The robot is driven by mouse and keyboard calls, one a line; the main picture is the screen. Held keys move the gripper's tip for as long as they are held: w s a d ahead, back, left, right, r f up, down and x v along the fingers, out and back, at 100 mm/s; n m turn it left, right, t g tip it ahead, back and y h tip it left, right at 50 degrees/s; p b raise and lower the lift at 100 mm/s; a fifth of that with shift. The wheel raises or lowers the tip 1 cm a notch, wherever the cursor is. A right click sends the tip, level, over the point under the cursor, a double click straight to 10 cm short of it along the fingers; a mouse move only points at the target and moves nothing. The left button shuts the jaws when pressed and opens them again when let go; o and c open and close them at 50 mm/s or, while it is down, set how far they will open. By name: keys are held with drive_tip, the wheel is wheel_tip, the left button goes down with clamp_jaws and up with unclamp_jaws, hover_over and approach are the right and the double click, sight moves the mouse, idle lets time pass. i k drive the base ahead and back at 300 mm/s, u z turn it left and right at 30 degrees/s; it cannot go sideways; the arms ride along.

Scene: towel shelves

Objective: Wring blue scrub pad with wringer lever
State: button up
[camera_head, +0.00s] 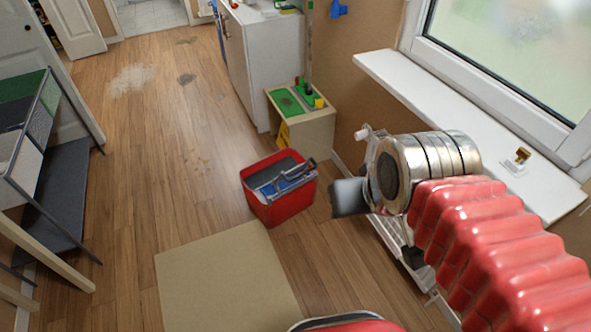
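A red bucket (287,209) stands on the wooden floor near the middle of the view. A grey wringer with a lever (297,168) sits across its top. Some blue (268,191) shows inside the bucket under the lever; it may be the scrub pad, but its shape is mostly hidden. My gripper (352,196) is at the end of my red arm, to the right of the bucket and apart from it in the picture. Its fingers are seen from behind the metal wrist, so I cannot tell whether they are open or hold anything.
A small wooden cabinet (308,133) with a green top stands behind the bucket. A windowsill (465,125) runs along the right. A beige mat (222,285) lies in front. A shelf rack (28,150) stands at left. Dirty patches (132,79) mark the open floor.

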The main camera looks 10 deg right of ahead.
sight(283, 176)
drive_tip(key=u, duration=0.05)
drive_tip(key=k, duration=0.65)
drive_tip(key=u, duration=0.35)
drive_tip(key=i, duration=2.15)
drive_tip(key=u, duration=0.05)
